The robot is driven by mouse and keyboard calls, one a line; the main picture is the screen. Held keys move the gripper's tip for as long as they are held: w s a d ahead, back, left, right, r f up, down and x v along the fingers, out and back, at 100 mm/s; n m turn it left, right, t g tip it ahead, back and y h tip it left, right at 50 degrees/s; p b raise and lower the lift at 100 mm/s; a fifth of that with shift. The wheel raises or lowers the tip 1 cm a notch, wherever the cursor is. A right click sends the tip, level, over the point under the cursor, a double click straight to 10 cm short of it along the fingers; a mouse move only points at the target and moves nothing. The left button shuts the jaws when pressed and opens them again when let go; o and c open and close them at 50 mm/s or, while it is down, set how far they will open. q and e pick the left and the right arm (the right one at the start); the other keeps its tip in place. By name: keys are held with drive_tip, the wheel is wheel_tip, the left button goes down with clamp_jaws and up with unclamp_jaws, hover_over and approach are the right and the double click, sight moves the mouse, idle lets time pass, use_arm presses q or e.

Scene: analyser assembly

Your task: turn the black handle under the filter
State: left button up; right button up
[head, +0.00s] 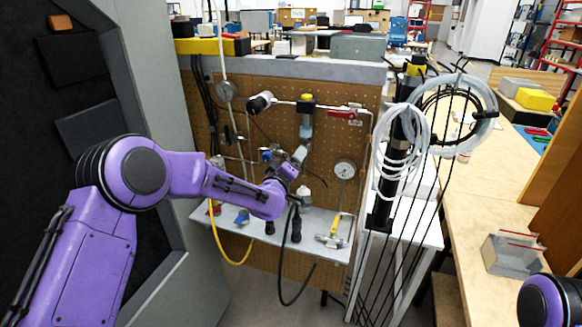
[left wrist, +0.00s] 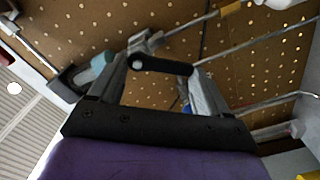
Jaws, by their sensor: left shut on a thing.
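The filter (head: 306,118) hangs on the pipe of the pegboard panel, with a yellow-and-black top and a pale bluish bowl. My left gripper (head: 300,154) is just below the filter, close to the board. In the left wrist view the black handle (left wrist: 165,66) lies across between the two grey fingers of my left gripper (left wrist: 167,72), which are shut on it. The handle spans the gap, with a pale round spot at its left end. In the head view the handle is hidden by the gripper. My right gripper is out of view.
A red-handled valve (head: 343,114) sits right of the filter, and a pressure gauge (head: 344,169) is below it. A grey shelf (head: 325,218) with fittings juts out below. A black stand (head: 395,170) with coiled white tubing (head: 388,150) stands to the right.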

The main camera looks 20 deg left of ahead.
use_arm(q)
drive_tip(key=shift+d+f+n+b, duration=0.2)
drive_tip(key=shift+n+b, duration=0.7)
drive_tip(key=shift+n, duration=0.35)
drive_tip(key=shift+d+f+n+b, duration=0.25)
drive_tip(key=shift+n+b, duration=0.6)
drive_tip(key=shift+n, duration=0.35)
drive_tip(key=shift+d+f+n+b, duration=0.2)
drive_tip(key=shift+n+b, duration=0.7)
drive_tip(key=shift+n, duration=0.35)
drive_tip(key=shift+r, duration=0.1)
drive_tip(key=o, duration=1)
drive_tip(key=s+b, duration=0.2)
drive_tip(key=s, duration=0.8)
drive_tip(key=shift+s+a, duration=0.25)
drive_tip(key=shift+s, duration=0.1)
